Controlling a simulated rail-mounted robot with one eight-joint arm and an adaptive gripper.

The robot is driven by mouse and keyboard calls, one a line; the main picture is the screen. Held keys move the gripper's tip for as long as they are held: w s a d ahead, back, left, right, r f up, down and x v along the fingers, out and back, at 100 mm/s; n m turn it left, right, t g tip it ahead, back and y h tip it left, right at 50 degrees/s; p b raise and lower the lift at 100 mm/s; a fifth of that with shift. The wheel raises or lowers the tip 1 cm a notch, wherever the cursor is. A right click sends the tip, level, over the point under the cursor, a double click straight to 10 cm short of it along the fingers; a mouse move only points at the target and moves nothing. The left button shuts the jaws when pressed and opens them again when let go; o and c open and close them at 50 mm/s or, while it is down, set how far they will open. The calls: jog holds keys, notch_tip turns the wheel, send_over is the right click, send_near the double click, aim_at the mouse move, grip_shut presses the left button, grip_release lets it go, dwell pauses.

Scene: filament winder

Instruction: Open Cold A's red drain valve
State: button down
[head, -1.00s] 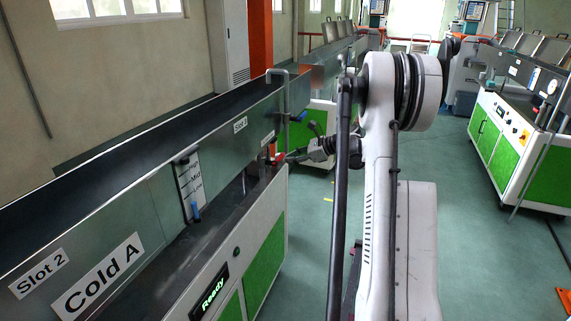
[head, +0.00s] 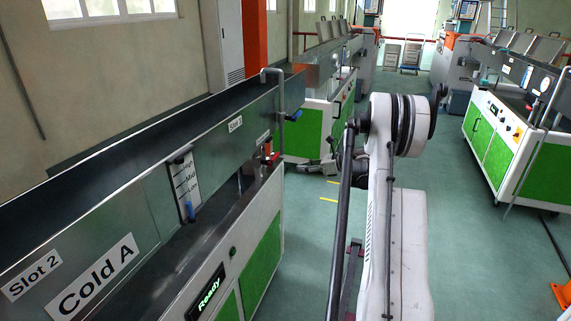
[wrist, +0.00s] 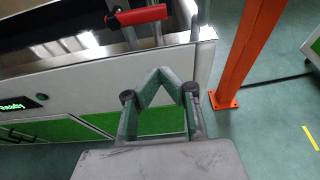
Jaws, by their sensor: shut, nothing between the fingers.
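The red drain valve (head: 270,156) is at the far end of the Cold A trough (head: 150,205), above the cabinet's end. In the wrist view its red handle (wrist: 140,17) lies roughly level across the picture, at the top, above the cabinet's steel top. My gripper (wrist: 160,73) is shut and empty, in front of the cabinet's white edge and apart from the handle. In the head view my gripper (head: 306,166) is small, partly hidden by my arm, and to the right of the valve and lower.
The blue-handled valve (head: 295,116) is on the trough's end. An orange post (wrist: 245,50) stands to the right in the wrist view. The white and green cabinet (head: 262,235) is below the trough.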

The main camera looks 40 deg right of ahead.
jog(key=b+x, duration=0.2)
jog(key=x, duration=0.7)
jog(key=shift+w+a+f, duration=0.1)
jog(key=shift+w+f, duration=0.1)
jog(key=shift+w, duration=0.05)
jog(key=shift+w+r+b, duration=0.15)
jog(key=shift+r+b, duration=0.3)
jog(key=shift+r, duration=1.6)
jog(key=shift+a, duration=0.15)
